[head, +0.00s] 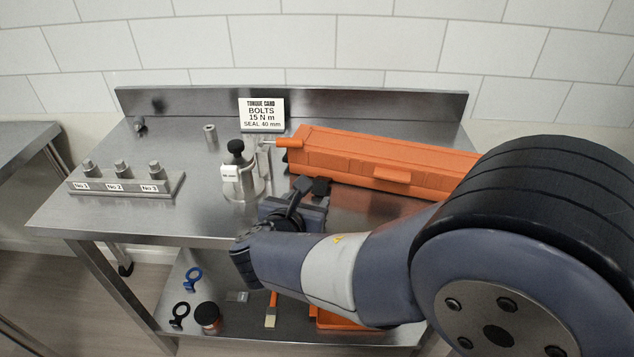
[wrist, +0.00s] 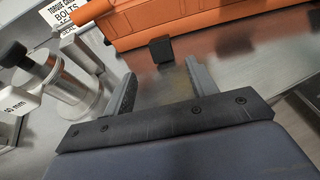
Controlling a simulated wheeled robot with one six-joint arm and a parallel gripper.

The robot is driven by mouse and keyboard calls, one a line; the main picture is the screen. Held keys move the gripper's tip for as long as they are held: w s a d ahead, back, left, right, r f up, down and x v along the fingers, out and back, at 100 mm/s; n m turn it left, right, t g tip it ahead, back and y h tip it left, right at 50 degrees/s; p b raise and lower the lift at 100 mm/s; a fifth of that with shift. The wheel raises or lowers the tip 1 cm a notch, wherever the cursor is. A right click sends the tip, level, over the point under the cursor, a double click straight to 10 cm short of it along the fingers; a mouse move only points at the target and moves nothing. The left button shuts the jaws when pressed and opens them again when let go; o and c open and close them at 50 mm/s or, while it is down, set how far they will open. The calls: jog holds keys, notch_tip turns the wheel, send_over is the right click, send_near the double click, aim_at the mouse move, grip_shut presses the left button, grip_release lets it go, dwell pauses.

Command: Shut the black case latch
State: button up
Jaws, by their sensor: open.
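The long orange case (head: 370,160) lies on the steel bench, its front facing me. A small black block (wrist: 160,49), which looks like the black latch, stands out at the foot of the case front in the wrist view. It seems to be the dark piece (head: 321,187) beside my gripper in the head view. My gripper (wrist: 161,72) is open and empty, with its grey fingers apart. The block shows between and beyond the fingertips, apparently not touching them. The latch's hinge and angle cannot be made out. My gripper (head: 307,190) partly hides this area in the head view.
A steel cylinder with a black knob (head: 237,165) stands close left of my gripper. A torque card (head: 262,114) stands behind it. A numbered bolt rack (head: 127,183) is at the left. An orange tab (head: 391,176) juts from the case front. The lower shelf holds small items.

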aim_at(319, 187)
jog(key=x, duration=0.9)
jog(key=shift+w+d+f+b, duration=0.1)
jog(key=shift+w+f+b, duration=0.05)
jog(key=shift+w+b, duration=0.15)
jog(key=shift+s, duration=0.1)
jog(key=c, duration=1)
